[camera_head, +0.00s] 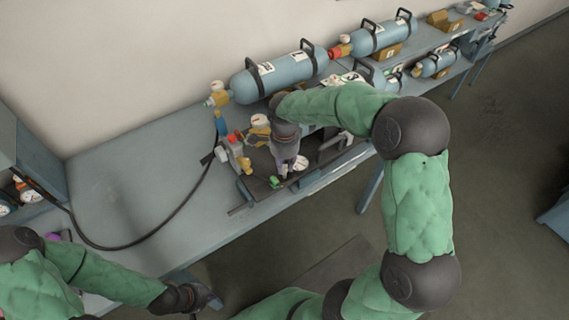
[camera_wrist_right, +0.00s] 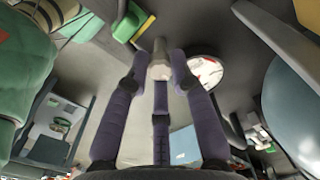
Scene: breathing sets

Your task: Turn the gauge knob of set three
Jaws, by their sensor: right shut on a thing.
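My right gripper (camera_head: 284,174) reaches down over the front of a breathing set on the bench. In the right wrist view its purple fingers (camera_wrist_right: 160,80) are closed around a pale grey knob (camera_wrist_right: 160,60). A round white gauge (camera_wrist_right: 205,72) with a red mark is just right of the fingers; a white dial (camera_head: 300,163) also shows beside the gripper in the head view. The set's dark tray (camera_head: 255,187) is partly hidden by my right arm. I cannot read the set's number. My left gripper (camera_head: 200,298) is low at the left, away from the sets; its fingers are unclear.
Blue cylinders (camera_head: 285,74) with black handles lie along the wall, with more sets further right. A black hose (camera_head: 150,238) curves across the bench (camera_head: 120,175), whose left part is mostly clear. A blue-grey cabinet (camera_head: 35,165) with gauges stands at the left edge.

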